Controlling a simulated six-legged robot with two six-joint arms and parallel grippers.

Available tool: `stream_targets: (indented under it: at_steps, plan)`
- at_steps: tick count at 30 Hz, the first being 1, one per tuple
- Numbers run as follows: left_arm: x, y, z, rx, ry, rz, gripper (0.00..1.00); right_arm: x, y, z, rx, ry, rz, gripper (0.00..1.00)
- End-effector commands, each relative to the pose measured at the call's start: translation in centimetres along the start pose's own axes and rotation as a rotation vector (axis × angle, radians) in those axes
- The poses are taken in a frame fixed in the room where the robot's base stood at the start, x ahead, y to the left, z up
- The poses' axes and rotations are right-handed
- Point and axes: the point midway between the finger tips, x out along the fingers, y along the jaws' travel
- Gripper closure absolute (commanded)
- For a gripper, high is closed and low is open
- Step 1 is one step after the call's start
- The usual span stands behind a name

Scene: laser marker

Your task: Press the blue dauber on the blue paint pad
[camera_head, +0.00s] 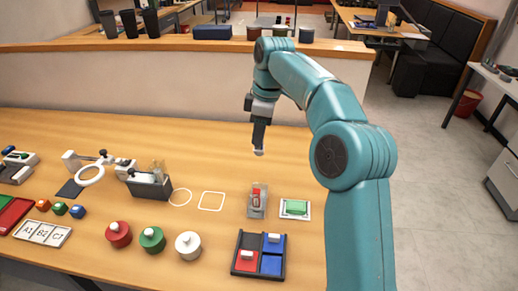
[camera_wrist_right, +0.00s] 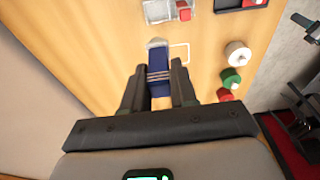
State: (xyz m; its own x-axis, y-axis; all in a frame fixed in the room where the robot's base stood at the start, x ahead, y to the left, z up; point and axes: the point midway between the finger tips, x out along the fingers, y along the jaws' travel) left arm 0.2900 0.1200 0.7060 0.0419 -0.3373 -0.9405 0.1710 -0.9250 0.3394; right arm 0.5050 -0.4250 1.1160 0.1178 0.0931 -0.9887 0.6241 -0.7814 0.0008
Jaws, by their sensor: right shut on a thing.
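My right gripper (camera_head: 259,150) hangs above the table in the head view, left of my bent right arm. In the right wrist view its fingers (camera_wrist_right: 158,88) are shut on a dark blue dauber (camera_wrist_right: 158,70) with pale bands and a whitish end. The dauber is held off the table, its whitish end pointing away from the wrist. A dark tray (camera_head: 236,257) at the front right holds blue squares (camera_head: 271,264) and a red one. I cannot tell which blue surface is the paint pad. My left gripper is not in view.
A clear holder with a red item (camera_head: 257,198) and a green block on a white plate (camera_head: 295,208) stand behind the tray. Red (camera_head: 118,234), green (camera_head: 152,239) and white (camera_head: 188,245) round knobbed pieces stand to its left. White outlines mark bare table behind them.

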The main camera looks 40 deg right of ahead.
Motion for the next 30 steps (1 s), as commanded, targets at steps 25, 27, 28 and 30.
stream_targets:
  at_steps: [25, 27, 28, 30]
  plan:
    - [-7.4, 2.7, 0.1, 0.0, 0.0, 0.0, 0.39, 7.0, -15.7, 4.2, 0.036, -0.149, -0.254, 1.0]
    - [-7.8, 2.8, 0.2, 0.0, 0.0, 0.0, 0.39, 7.5, -17.5, 4.9, 0.04, -0.159, -0.274, 1.0]
    - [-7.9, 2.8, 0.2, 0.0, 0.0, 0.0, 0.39, 7.7, -18.1, 5.2, 0.042, -0.162, -0.28, 1.0]
    - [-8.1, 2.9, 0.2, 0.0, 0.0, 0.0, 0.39, 8.1, -19.3, 5.7, 0.045, -0.169, -0.293, 1.0]
